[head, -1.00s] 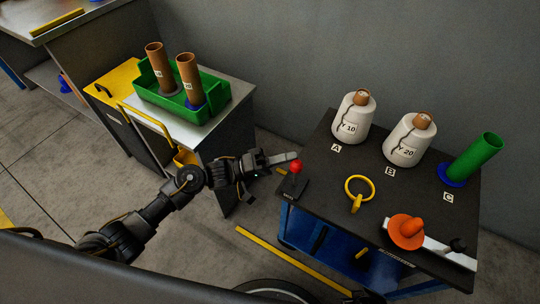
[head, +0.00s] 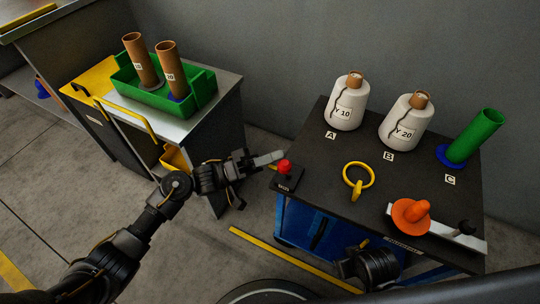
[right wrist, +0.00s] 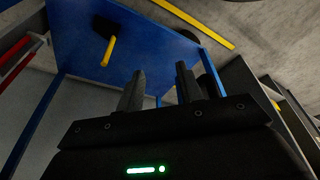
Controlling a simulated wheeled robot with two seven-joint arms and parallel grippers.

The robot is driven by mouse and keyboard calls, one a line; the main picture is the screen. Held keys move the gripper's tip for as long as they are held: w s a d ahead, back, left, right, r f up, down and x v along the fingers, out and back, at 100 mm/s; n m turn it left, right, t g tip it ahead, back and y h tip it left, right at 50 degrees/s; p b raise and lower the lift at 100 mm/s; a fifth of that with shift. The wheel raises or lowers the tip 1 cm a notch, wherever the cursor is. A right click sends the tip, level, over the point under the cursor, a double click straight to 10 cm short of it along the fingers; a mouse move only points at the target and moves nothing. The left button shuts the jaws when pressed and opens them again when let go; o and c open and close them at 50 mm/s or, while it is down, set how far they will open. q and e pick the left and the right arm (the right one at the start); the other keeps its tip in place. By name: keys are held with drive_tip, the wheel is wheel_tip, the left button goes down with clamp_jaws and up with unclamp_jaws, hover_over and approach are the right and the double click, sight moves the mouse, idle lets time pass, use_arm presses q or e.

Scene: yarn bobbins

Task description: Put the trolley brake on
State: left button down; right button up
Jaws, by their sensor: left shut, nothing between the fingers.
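The trolley (head: 325,165) has a dark top and blue sides. A red knob (head: 285,167) on a small dark base stands at its left front corner, with a label too small to read. My left gripper (head: 279,156) is shut and empty, its fingertips just behind and above the red knob; I cannot tell whether they touch. A yellow handle with a dark base sits on the blue front panel; it shows in the right wrist view (right wrist: 108,51). My right gripper (right wrist: 159,80) is open and empty, facing the blue panel. In the head view part of my right arm covers the trolley's front.
A metal-topped cabinet (head: 226,89) with a green tray (head: 203,91) stands at left. A yellow floor line (head: 290,259) runs in front.

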idle(0.3)
